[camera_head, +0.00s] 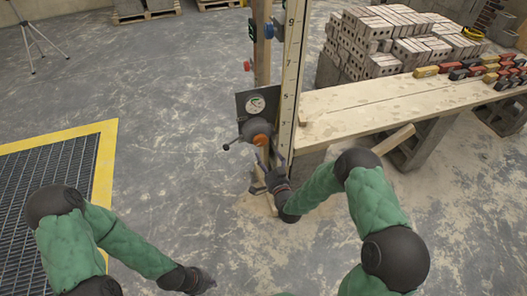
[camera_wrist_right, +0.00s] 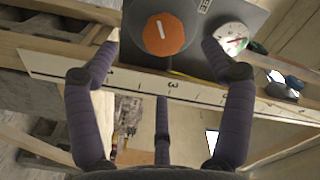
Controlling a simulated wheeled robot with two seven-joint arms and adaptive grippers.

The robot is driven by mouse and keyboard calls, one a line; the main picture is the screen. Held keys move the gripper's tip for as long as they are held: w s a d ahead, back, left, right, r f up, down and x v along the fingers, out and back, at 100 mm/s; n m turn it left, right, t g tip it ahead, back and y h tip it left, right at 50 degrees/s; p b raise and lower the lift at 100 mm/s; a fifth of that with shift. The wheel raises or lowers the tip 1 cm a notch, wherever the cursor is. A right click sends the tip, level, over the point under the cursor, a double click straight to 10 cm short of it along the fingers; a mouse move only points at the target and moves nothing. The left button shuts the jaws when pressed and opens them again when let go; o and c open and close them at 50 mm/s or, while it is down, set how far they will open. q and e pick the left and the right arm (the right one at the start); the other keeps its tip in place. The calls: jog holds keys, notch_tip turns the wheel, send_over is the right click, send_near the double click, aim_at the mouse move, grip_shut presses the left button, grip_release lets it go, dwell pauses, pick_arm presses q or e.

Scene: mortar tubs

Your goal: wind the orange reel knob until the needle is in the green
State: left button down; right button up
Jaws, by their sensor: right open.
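The orange reel knob (camera_head: 261,140) sits on a dark plate (camera_head: 243,101) fixed to a wooden post. In the right wrist view the knob (camera_wrist_right: 164,34) shows its face with a white mark. The round white gauge (camera_head: 255,104) is above the knob; in the right wrist view the gauge (camera_wrist_right: 231,38) shows some green, but the needle's reading is too small to tell. My right gripper (camera_head: 269,163) is open just in front of the knob, its fingers spread on either side with gaps. My left gripper (camera_head: 207,282) is low, far from the reel; its fingers are unclear.
A numbered measuring board (camera_head: 289,75) stands upright right beside the plate. A yellow-edged grate (camera_head: 104,165) lies at left; the floor between is clear.

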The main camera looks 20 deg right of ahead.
jog(key=shift+s, duration=1.05)
